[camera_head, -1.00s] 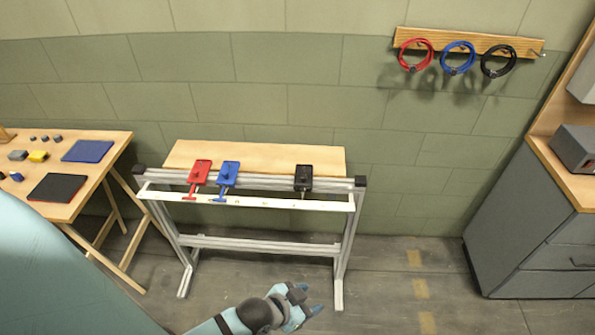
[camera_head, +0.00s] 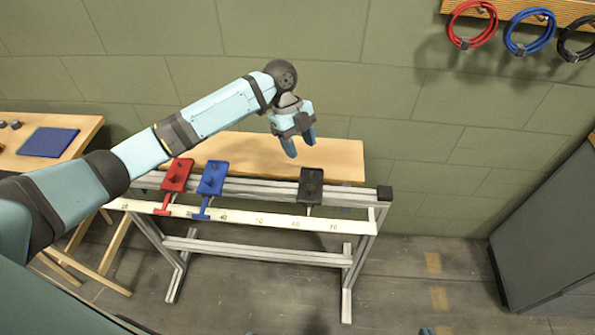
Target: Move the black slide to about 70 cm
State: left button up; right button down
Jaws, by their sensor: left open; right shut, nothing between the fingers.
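The black slide (camera_head: 311,186) sits on the rail toward its right end. Its lower end meets the white scale (camera_head: 270,218) a little right of the 60 mark and left of the 70 mark. My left gripper (camera_head: 300,144) is open and empty, fingers pointing down, in front of the wooden board in the picture, up and slightly left of the black slide. It appears apart from the slide. A small blue tip at the bottom edge appears to be my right gripper (camera_head: 428,331); most of it is cut off.
The red slide (camera_head: 177,176) and blue slide (camera_head: 212,179) sit further left on the same rail. The wooden board (camera_head: 342,160) lies behind it. A side table (camera_head: 88,128) stands left, a grey cabinet (camera_head: 545,225) right. Cable coils hang above right. The rail right of the black slide is clear.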

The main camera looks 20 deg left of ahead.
aim_at(310, 187)
pick_arm(q)
jog(key=x, duration=1.2)
jog(key=shift+a+f, duration=0.3)
jog(key=shift+c, duration=0.5)
grip_shut()
jog(key=d, duration=0.2)
jog(key=w+d, duration=0.1)
jog(key=d, duration=0.1)
jog(key=w+d, duration=0.1)
jog(key=d, duration=0.2)
jog(key=shift+a, duration=0.15)
